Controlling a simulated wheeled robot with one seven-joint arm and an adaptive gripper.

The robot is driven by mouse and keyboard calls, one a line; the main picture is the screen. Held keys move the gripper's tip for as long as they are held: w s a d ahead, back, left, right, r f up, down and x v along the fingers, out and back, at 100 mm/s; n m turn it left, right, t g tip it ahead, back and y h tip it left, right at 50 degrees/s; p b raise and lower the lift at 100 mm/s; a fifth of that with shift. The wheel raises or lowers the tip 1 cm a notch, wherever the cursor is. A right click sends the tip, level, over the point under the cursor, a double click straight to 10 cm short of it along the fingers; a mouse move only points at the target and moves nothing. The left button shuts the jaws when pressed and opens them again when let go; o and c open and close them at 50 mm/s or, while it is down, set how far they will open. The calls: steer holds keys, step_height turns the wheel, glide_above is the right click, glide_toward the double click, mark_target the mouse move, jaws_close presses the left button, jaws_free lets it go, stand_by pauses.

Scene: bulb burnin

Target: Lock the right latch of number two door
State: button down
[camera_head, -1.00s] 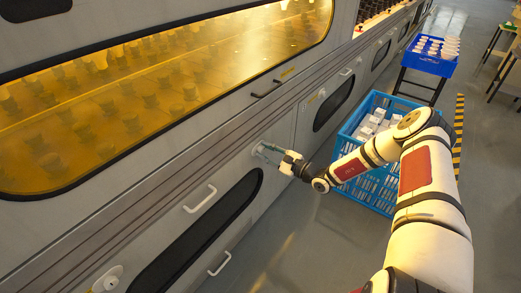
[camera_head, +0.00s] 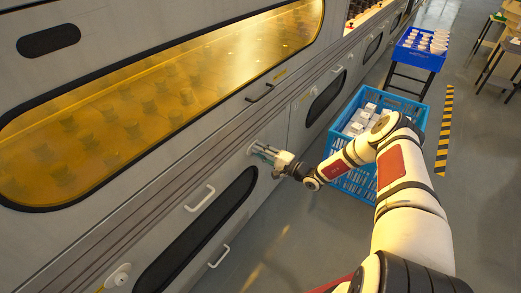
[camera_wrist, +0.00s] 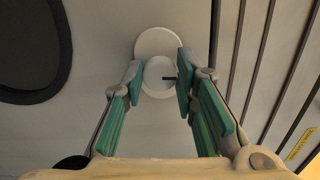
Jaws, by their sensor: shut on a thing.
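The right latch (camera_wrist: 154,45) of the lower door is a round white disc with a smaller round knob (camera_wrist: 158,88) on it. A short dark mark shows at the knob's right side. My gripper (camera_wrist: 160,72) has its green-padded fingers closed on either side of the knob and grips it. In the head view my gripper (camera_head: 264,152) is at the door's upper right corner and partly covers the latch (camera_head: 252,147). The door (camera_head: 238,215) is grey with a dark oval window (camera_head: 195,235) and looks closed. Its left latch (camera_head: 118,277) is a white knob at the lower left.
White bar handles (camera_head: 200,198) and (camera_head: 219,257) stick out from the door. A blue crate (camera_head: 345,185) of white boxes stands on the floor beyond my gripper. A blue bin (camera_head: 420,60) on a stand is farther back.

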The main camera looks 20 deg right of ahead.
steer(key=shift+n+p, duration=0.3)
steer(key=shift+n, duration=0.2)
steer(key=c, duration=1.3)
jaws_free()
steer(key=shift+s+d, duration=0.1)
steer(key=v, duration=1.1)
steer(key=shift+s+d, duration=0.2)
steer(key=shift+s, duration=0.15)
